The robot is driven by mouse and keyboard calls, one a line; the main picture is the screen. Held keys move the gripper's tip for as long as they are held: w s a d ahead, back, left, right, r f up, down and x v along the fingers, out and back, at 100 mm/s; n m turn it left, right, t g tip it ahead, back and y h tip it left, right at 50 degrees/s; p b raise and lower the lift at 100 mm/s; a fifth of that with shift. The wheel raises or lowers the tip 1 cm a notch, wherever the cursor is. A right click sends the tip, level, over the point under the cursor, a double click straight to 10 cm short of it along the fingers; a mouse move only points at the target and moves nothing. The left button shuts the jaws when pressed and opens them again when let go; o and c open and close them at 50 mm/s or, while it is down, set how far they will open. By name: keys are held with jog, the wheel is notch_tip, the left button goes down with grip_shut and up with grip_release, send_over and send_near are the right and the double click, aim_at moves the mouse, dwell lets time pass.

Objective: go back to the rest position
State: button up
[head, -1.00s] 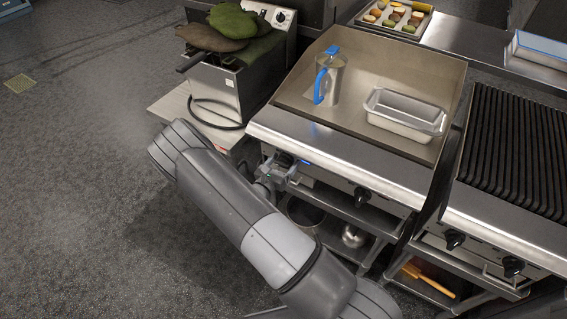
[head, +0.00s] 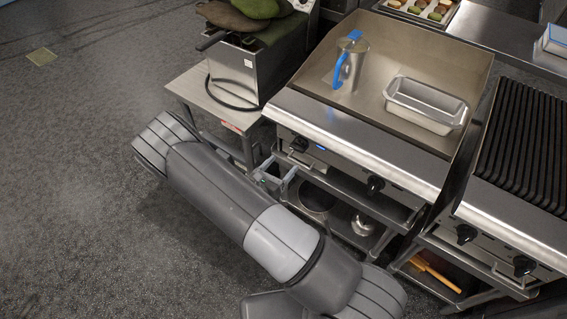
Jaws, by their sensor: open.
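My gripper (head: 279,172) shows in the head view just beyond my forearm, in front of the griddle's left end. Its two fingers are apart and I see nothing between them. Its base is hidden behind my forearm. The gripper stands clear below the griddle's left knob (head: 300,145). My arm (head: 215,190) stretches from the lower right up to the left, over the dark floor.
The griddle (head: 310,75) holds a steel pitcher (head: 357,66) with a blue handle and a metal loaf pan (head: 425,104). A fryer (head: 236,72) stands on a side table (head: 190,88). A grill (head: 520,145) is at right. Open floor (head: 80,150) lies at left.

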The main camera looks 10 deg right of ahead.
dwell(0.4)
jog(key=s+d+r+m+g+y, duration=0.4)
jog(key=s+d+r+m+g, duration=0.5)
jog(key=m+g, duration=0.65)
jog(key=s+a+r+m+t+y, duration=0.1)
jog(key=s+r+m+t+y, duration=0.3)
jog(key=r, duration=1)
jog(key=s+a+r+m+t+y, duration=0.2)
jog(key=s+r+m+t+y, duration=0.2)
jog(key=s+r+m, duration=0.5)
notch_tip(320, 180, up, 6)
jog(key=s, duration=0.3)
jog(key=shift+r+y, duration=0.2)
jog(key=shift+y, duration=0.2)
jog(key=shift+a+m, duration=0.1)
jog(key=shift+m, duration=0.15)
jog(key=shift+c, duration=0.3)
